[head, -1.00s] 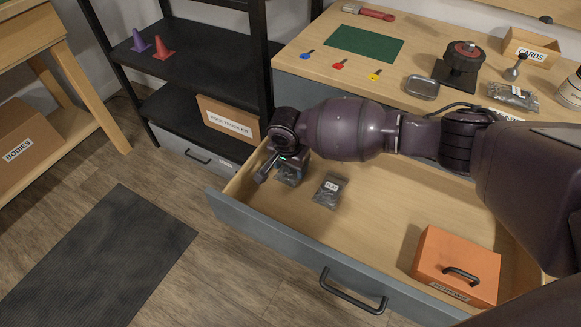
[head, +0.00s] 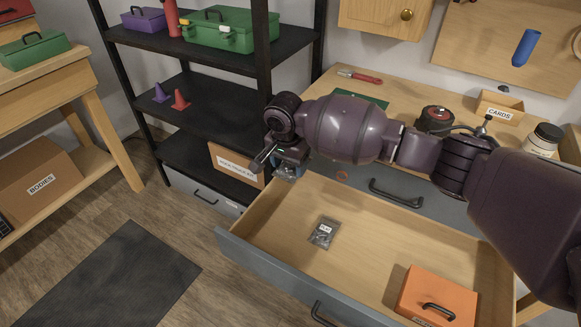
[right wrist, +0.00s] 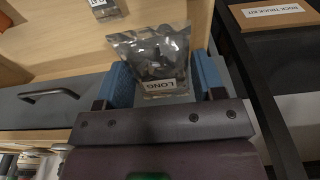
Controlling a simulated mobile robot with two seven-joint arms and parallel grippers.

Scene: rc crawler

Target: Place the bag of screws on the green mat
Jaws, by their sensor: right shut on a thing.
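My right gripper (head: 288,170) is above the left end of the open drawer, raised over it. In the right wrist view its blue fingers are shut on a clear bag of dark screws (right wrist: 153,58) labelled "LONG". The same bag shows small in the head view (head: 286,175), partly hidden by the gripper. A second labelled bag (head: 324,233) lies on the drawer floor; it also shows at the top of the right wrist view (right wrist: 104,9). The green mat (head: 372,99) is on the worktop behind my right arm, which hides most of it. My left gripper is out of view.
The open drawer (head: 277,225) also holds an orange case (head: 437,297). A black shelf unit (head: 190,131) stands close left of the gripper, with a cardboard kit box (head: 233,163) low on it. A red-handled tool (head: 360,77) and a CARDS box (head: 500,107) are on the worktop.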

